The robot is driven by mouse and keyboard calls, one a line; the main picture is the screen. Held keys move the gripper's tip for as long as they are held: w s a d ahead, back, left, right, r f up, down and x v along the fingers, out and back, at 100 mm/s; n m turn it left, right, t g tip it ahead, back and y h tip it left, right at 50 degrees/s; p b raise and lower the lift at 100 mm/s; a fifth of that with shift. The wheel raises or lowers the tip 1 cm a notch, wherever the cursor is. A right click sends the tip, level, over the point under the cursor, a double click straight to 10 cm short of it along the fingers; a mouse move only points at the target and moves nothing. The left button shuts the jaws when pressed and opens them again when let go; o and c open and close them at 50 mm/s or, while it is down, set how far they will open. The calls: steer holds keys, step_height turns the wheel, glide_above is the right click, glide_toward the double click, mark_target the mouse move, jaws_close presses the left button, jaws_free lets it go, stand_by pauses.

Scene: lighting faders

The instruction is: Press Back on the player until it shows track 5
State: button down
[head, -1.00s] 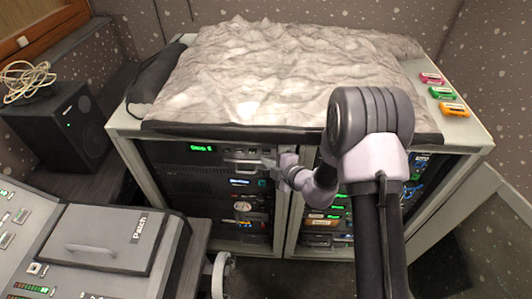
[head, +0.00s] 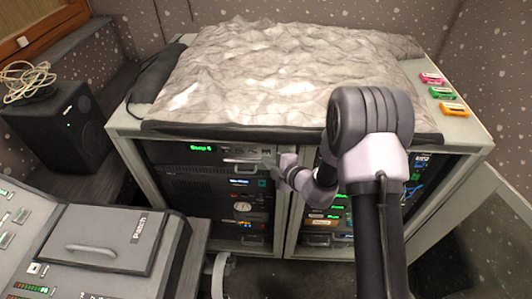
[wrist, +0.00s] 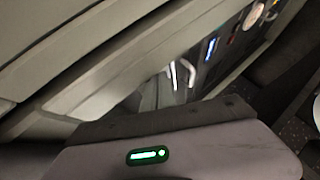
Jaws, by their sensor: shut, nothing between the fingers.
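The player (head: 180,155) is the dark unit at the top of the left rack bay, with a lit green display (head: 201,148) at its left. The display shows a short word and what looks like a 6, but it is small and blurred. My gripper (head: 254,161) is shut and empty in front of the right part of the player's face, where it hides some of the buttons. I cannot tell which button is Back, or whether the fingertips touch the face. The wrist view shows my gripper's housing, with the rack front beyond it.
A grey crumpled cover (head: 290,70) lies on the rack top, with its dark edge just above the player. Pink (head: 431,78), green and orange cassettes lie at the right. A mixing desk (head: 85,255) stands at the front left, beside a black speaker (head: 65,125).

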steer(key=shift+w, duration=0.1)
steer(key=shift+w+p, duration=0.35)
steer(key=shift+w, duration=0.15)
stand_by(0.5)
steer(key=shift+w+d+r+p, duration=0.1)
steer(key=shift+w+r+p, duration=0.25)
steer(key=shift+r, duration=0.1)
stand_by(0.6)
steer(key=shift+s+f, duration=0.25)
steer(key=shift+s, duration=0.2)
steer(key=shift+s+f+p, duration=0.15)
steer(key=shift+s+p, duration=0.25)
steer(key=shift+s, duration=2.15)
